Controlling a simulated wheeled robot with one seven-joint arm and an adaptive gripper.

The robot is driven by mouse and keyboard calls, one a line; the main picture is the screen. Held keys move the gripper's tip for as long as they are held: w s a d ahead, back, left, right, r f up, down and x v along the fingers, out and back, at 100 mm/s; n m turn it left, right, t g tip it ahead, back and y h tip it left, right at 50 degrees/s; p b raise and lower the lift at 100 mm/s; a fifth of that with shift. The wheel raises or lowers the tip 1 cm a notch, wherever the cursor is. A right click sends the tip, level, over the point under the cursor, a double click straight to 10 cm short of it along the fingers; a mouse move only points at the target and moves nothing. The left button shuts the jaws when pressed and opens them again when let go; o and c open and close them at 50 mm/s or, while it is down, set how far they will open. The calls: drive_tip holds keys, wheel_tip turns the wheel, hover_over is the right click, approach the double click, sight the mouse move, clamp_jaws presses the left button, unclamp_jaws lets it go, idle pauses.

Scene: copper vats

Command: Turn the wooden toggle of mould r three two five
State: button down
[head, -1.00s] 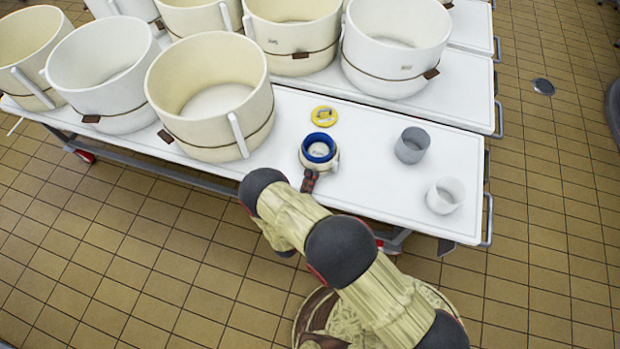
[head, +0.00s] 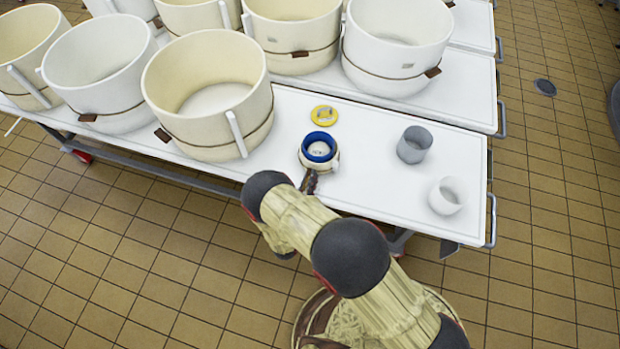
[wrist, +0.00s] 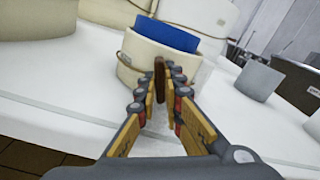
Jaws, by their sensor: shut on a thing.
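A small cream mould (head: 305,158) with a blue ring (head: 319,147) inside stands upright on the white table near its front edge. No readable number shows on it. In the wrist view the same mould (wrist: 129,60) has a cord around it and a brown wooden toggle (wrist: 159,80) on its near side, with the blue ring (wrist: 185,36) rising above the rim. My gripper (wrist: 160,73) has its fingers on either side of the toggle and is shut on it. In the head view my gripper (head: 310,181) is at the mould's near side, partly hidden by my arm.
A yellow disc (head: 324,115) lies behind the mould. A grey cup (head: 414,146) and a white cup (head: 446,196) stand to the right, with clear white table (head: 370,185) between. A large cream vat (head: 200,135) stands close on the left, with several more behind.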

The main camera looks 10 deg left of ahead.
drive_tip(key=shift+f+m+b, duration=0.1)
drive_tip(key=shift+m+b, duration=0.3)
drive_tip(key=shift+m, duration=1.8)
drive_tip(key=c, duration=1.9)
unclamp_jaws()
drive_tip(key=s, duration=0.8)
drive_tip(key=s+a, duration=0.1)
drive_tip(key=s, duration=0.3)
drive_tip(key=shift+a, duration=0.1)
